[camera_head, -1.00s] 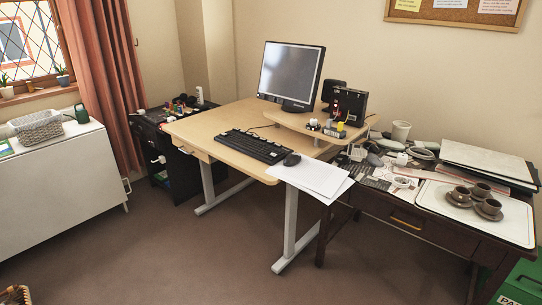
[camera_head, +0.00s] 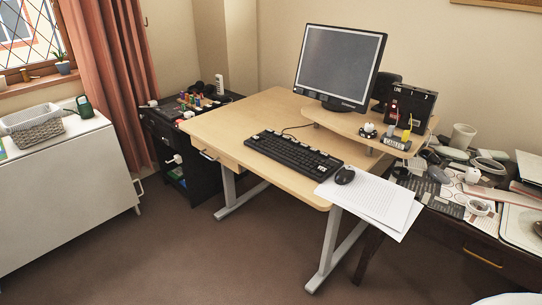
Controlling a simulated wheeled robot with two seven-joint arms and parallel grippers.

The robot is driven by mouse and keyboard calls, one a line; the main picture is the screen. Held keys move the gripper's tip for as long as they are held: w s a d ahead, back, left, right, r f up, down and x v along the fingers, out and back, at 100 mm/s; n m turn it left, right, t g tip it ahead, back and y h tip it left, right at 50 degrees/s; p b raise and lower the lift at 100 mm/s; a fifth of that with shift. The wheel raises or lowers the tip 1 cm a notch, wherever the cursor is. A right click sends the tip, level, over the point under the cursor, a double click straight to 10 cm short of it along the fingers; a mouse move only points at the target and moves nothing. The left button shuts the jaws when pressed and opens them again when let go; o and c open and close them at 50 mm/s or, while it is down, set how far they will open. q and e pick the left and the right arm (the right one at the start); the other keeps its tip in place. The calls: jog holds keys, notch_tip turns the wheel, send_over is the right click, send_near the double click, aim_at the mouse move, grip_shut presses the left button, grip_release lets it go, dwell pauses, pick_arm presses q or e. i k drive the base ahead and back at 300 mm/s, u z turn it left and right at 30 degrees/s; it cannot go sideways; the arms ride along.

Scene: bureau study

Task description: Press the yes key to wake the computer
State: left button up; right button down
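The black keyboard (camera_head: 293,154) lies on the light wood desk (camera_head: 232,122), near its front edge. Its single keys are too small to read, so I cannot tell which is the yes key. The computer monitor (camera_head: 340,65) stands at the back of the desk with a dark grey, blank screen. A black mouse (camera_head: 344,175) sits right of the keyboard, on white papers (camera_head: 375,203). Neither of my grippers shows in the view.
A raised shelf (camera_head: 345,121) on the desk bears small items. A cluttered dark table (camera_head: 455,232) stands at the right. A black cabinet (camera_head: 160,140) stands behind left, and a white unit (camera_head: 65,190) at far left. The carpet (camera_head: 215,255) in front is clear.

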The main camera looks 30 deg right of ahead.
aim_at(321, 168)
jog(key=z, duration=0.3)
jog(key=i, duration=1.1)
jog(key=z, duration=0.6)
